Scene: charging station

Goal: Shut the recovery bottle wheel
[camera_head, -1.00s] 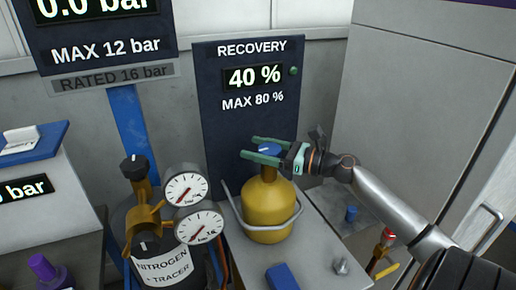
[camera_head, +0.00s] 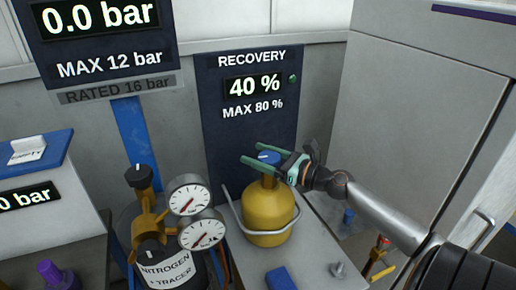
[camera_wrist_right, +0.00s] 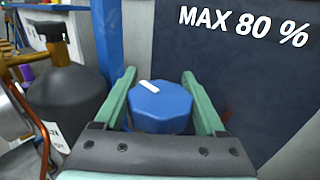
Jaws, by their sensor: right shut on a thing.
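The yellow recovery bottle (camera_head: 268,213) stands upright on the grey bench, with its blue wheel (camera_head: 266,156) on top. The wheel carries a white mark. In the right wrist view the wheel (camera_wrist_right: 160,106) sits between the two green fingers, its white mark pointing left and slightly up. My right gripper (camera_head: 262,157) reaches in from the right and is shut on the wheel, one finger on each side. The bottle's lower neck is partly behind the gripper. My left gripper is in neither view.
The recovery panel (camera_head: 250,130) behind the bottle reads 40 %, MAX 80 %. A nitrogen bottle (camera_head: 165,268) with two gauges (camera_head: 190,197) stands close on the left. A tall grey cabinet (camera_head: 415,110) stands right.

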